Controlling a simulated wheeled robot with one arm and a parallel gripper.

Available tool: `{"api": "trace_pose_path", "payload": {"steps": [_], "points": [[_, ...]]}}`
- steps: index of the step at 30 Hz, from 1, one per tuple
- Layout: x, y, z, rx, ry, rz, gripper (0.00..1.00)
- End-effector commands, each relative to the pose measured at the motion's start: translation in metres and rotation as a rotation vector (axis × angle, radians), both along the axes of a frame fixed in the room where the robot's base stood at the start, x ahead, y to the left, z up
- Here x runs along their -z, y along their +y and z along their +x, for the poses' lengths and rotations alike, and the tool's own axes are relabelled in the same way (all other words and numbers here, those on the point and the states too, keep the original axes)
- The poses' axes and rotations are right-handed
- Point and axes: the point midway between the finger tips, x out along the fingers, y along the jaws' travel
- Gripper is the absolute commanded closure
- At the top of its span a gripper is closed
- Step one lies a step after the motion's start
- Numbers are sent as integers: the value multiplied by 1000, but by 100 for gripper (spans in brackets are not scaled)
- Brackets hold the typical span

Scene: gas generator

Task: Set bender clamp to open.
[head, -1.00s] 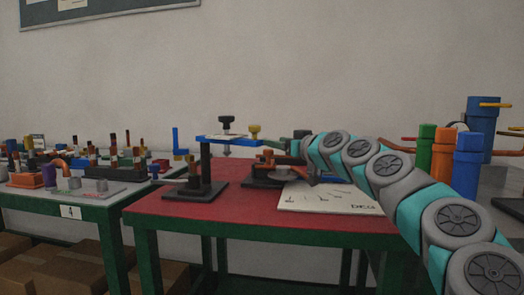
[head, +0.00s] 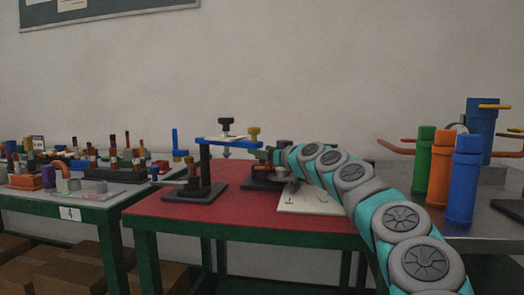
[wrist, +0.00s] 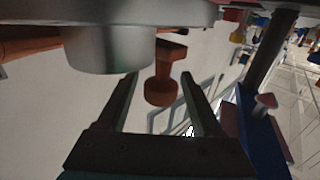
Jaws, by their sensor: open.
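In the wrist view an orange-brown handle with a rounded end (wrist: 161,92) hangs below a grey metal cylinder (wrist: 110,50). It looks like the bender clamp's handle, but I cannot tell for certain. My gripper (wrist: 158,80) is open, with one dark finger on each side of the handle; contact is not clear. In the head view my gripper (head: 281,157) is at the back of the red table (head: 230,196), by a dark-based device (head: 262,182), which the arm and gripper partly hide.
A dark stand (head: 204,168) with a blue top bar (head: 229,143) is left of my gripper. A pale board (head: 308,201) lies under my arm. Blue (head: 463,180), orange (head: 441,168) and green (head: 424,160) cylinders stand at right. A cluttered table (head: 100,205) is at left.

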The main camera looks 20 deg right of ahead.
Motion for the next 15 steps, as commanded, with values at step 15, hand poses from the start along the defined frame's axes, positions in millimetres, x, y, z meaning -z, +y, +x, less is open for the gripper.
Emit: {"api": "trace_pose_path", "payload": {"steps": [15], "points": [[0,2,8,1,0,-2,38]]}}
